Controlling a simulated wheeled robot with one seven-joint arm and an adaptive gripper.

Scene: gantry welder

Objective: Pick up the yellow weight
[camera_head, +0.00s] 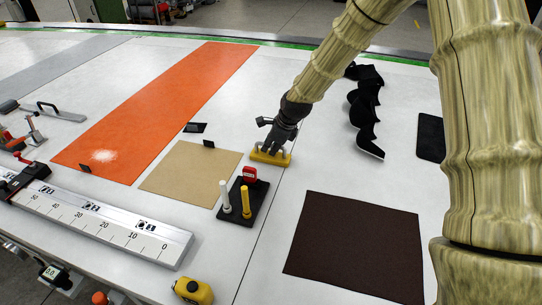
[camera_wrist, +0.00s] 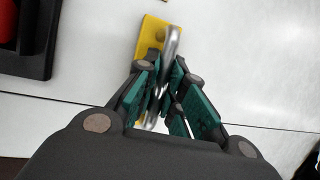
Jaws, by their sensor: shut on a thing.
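The yellow weight (camera_head: 270,155) is a flat yellow block on the white table, just behind the black pen holder. In the wrist view the yellow weight (camera_wrist: 149,38) shows a silver bar handle (camera_wrist: 172,45) along its top. My gripper (camera_head: 274,146) is over the weight, pointing down. In the wrist view my gripper (camera_wrist: 172,88) has its green-padded fingers closed around the silver handle. The fingers hide the middle of the handle and part of the block. I cannot tell whether the weight is clear of the table.
A black holder (camera_head: 235,214) with a white and a yellow peg and a red item stands close in front. A tan sheet (camera_head: 190,172) and an orange strip (camera_head: 160,110) lie left. A dark brown mat (camera_head: 358,245) lies front right. A black spiral part (camera_head: 363,105) lies behind right.

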